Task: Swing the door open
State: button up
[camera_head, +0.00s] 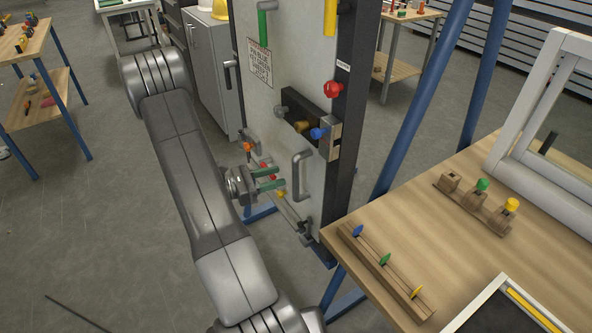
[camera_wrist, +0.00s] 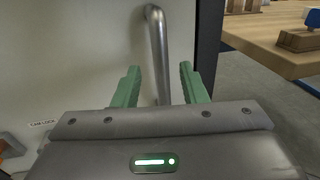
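The door (camera_head: 300,75) is a pale panel standing in a dark frame, with several coloured knobs, a lock block and a sign on its face. A grey bar handle (camera_head: 302,175) sits low on its right side. In the wrist view the handle (camera_wrist: 157,50) stands between and beyond the two green fingers, nearer the left one. My gripper (camera_head: 271,179) is open and empty, just left of the handle and in front of the panel; its fingers also show in the wrist view (camera_wrist: 160,85). I cannot tell whether the fingers touch the handle.
A wooden table (camera_head: 400,240) with pegs, keys and a white frame (camera_head: 550,110) stands close on the right. A blue post (camera_head: 420,95) rises beside the door. A grey cabinet (camera_head: 212,70) stands behind left. Floor at left is mostly clear.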

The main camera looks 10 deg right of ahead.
aim_at(296, 171)
jog(key=shift+w+d, duration=0.2)
jog(key=shift+d, duration=0.95)
jog(key=shift+w+d, duration=0.15)
jog(key=shift+d, duration=1.05)
jog(key=shift+w+d, duration=0.2)
jog(key=shift+d, duration=0.95)
jog(key=shift+c, duration=0.5)
grip_shut()
